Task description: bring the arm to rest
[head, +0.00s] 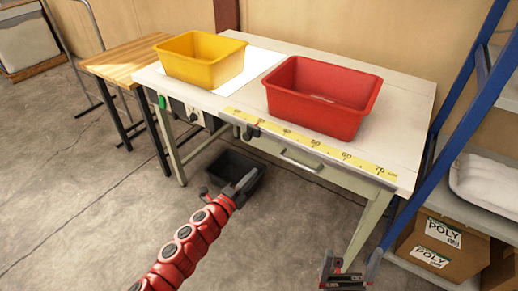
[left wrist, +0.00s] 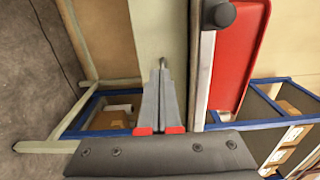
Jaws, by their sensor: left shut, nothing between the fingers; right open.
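My left arm reaches in from the bottom of the head view, and its gripper (head: 246,184) is in front of the table, overlapping a dark bin in the picture. In the left wrist view its two grey fingers (left wrist: 162,98) are together with nothing between them. My right gripper (head: 343,264) is low at the bottom right of the head view, in front of the table's near right leg. It is open and empty.
A yellow bin (head: 201,72) and a red bin (head: 318,110) stand on the white table (head: 408,92). A yellow ruler (head: 318,146) runs along its front edge. The dark bin (head: 224,162) is below. A blue-framed shelf (head: 452,105) with boxes (head: 443,248) stands right.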

